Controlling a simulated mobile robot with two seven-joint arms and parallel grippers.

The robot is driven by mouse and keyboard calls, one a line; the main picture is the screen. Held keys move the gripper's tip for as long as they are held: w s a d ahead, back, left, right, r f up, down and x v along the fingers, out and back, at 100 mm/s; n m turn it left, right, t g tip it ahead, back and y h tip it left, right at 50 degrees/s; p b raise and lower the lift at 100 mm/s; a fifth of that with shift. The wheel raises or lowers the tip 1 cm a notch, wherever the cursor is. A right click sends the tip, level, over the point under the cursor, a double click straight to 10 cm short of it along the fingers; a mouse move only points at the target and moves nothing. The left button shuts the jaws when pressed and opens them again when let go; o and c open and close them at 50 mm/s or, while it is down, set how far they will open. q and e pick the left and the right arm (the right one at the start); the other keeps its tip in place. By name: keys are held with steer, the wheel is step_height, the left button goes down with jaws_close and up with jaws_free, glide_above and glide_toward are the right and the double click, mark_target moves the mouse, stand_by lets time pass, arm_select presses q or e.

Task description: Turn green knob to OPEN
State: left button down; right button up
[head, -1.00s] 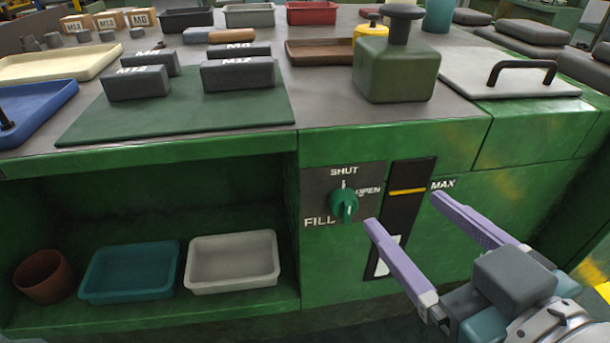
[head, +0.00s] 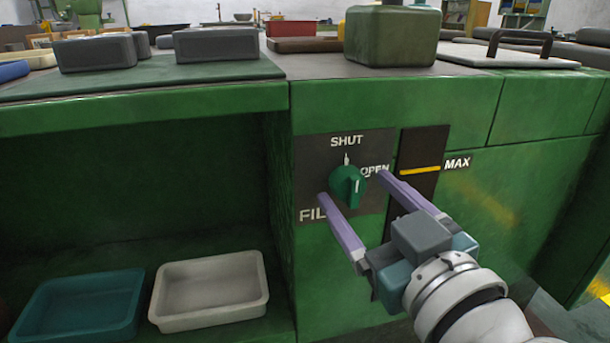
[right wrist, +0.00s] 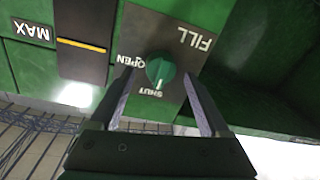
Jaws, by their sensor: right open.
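The green knob (head: 347,186) is on a dark plate (head: 312,160) on the front of the green machine. The plate reads SHUT above the knob, OPEN to its right and FILL at lower left. A white tick stands between the knob and SHUT. My right gripper (head: 350,186) is open, one finger on each side of the knob in the picture. In the right wrist view the knob (right wrist: 160,70) shows between the two fingers, with a gap on both sides. I cannot tell how deep the tips reach. My left gripper is not in view.
A black gauge strip (head: 423,160) marked MAX is just right of the plate. A teal tray (head: 78,305) and a white tray (head: 210,290) sit in the open shelf at left. A green block (head: 391,36) and a handled lid (head: 500,60) are on top.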

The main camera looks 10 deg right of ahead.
steer(key=shift+w+a, duration=0.1)
steer(key=shift+w, duration=0.7)
jaws_close()
